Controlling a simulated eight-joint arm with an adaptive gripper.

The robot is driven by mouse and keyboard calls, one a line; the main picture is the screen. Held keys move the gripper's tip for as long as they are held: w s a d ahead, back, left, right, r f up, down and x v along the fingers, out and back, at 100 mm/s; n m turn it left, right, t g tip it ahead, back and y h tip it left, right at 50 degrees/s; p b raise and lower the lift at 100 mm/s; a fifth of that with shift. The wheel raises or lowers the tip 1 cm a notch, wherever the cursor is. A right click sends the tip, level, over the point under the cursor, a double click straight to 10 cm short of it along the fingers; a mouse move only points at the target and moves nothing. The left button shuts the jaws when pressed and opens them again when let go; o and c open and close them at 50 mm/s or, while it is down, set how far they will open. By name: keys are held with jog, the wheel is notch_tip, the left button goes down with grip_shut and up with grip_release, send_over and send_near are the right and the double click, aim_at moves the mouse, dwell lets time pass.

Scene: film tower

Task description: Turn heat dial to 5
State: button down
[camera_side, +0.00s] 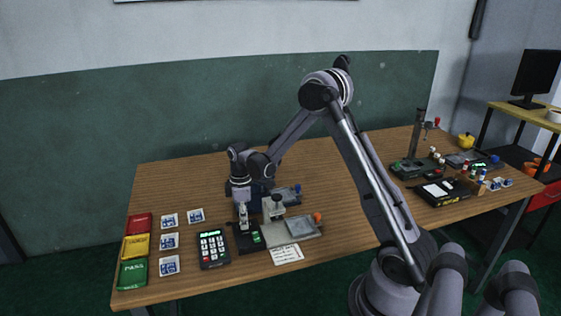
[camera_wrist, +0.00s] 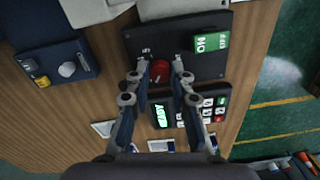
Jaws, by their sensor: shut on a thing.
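A small red dial (camera_wrist: 160,70) sits on a black panel (camera_wrist: 190,67) in the wrist view. My gripper (camera_wrist: 160,68) is shut on it, with one fingertip on each side. In the side view, my gripper (camera_side: 244,224) points down at the black panel (camera_side: 244,243) near the table's front edge, and the dial is hidden by the fingers.
A keypad (camera_side: 213,248) stands just left of the panel. Red (camera_side: 140,222), yellow (camera_side: 136,246) and green (camera_side: 133,272) trays and several cards lie farther left. A grey plate device (camera_side: 300,228) and a paper note (camera_side: 286,254) are to the right. The table's middle is clear.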

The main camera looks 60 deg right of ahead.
jog(key=m, duration=1)
jog(key=shift+m, duration=0.4)
jog(key=m, duration=1.1)
jog(key=shift+a+t, duration=0.1)
jog(key=shift+t, duration=0.2)
jog(key=c, duration=1.2)
grip_release()
jog(key=shift+o, duration=0.2)
